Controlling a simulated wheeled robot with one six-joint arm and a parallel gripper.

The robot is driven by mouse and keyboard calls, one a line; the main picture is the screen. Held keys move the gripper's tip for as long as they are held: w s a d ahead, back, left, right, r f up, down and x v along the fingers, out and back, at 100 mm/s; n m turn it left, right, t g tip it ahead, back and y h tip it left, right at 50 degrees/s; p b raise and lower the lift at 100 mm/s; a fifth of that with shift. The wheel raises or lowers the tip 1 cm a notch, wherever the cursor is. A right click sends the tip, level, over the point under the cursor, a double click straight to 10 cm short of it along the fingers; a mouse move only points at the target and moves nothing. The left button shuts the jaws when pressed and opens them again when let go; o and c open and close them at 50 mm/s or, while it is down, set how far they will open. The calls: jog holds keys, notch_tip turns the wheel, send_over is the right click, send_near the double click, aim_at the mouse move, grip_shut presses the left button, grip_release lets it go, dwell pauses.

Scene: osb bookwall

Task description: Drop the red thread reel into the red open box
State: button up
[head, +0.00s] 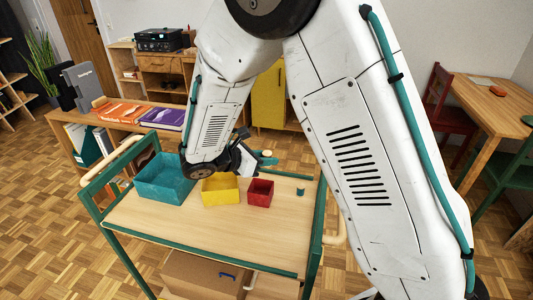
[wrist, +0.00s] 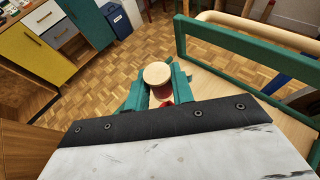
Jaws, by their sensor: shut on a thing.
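The red open box (head: 261,194) stands on the cart top, to the right of a yellow open box. My gripper (head: 266,158) is above and slightly behind the boxes in the head view. In the wrist view, its teal fingers (wrist: 158,88) are shut on the red thread reel (wrist: 157,73), whose pale wooden end faces the camera. A little dark red shows below that end. The reel's pale end also shows small in the head view (head: 267,153). The arm hides part of the area behind the boxes.
The cart top (head: 200,222) also bears a large teal box (head: 163,180), the yellow box (head: 221,190) and a small teal reel (head: 300,191). Its front is bare. Green rails edge the cart. A low shelf with books (head: 162,118) stands behind.

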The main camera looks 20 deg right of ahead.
notch_tip(320, 180, down, 5)
jog(key=shift+r, duration=0.15)
dwell(0.3)
jog(key=o, duration=1)
jog(key=shift+o, duration=0.2)
jog(key=v, duration=0.7)
jog(key=shift+a+r, duration=0.2)
jog(key=shift+a, duration=0.1)
jog(key=shift+s, duration=0.1)
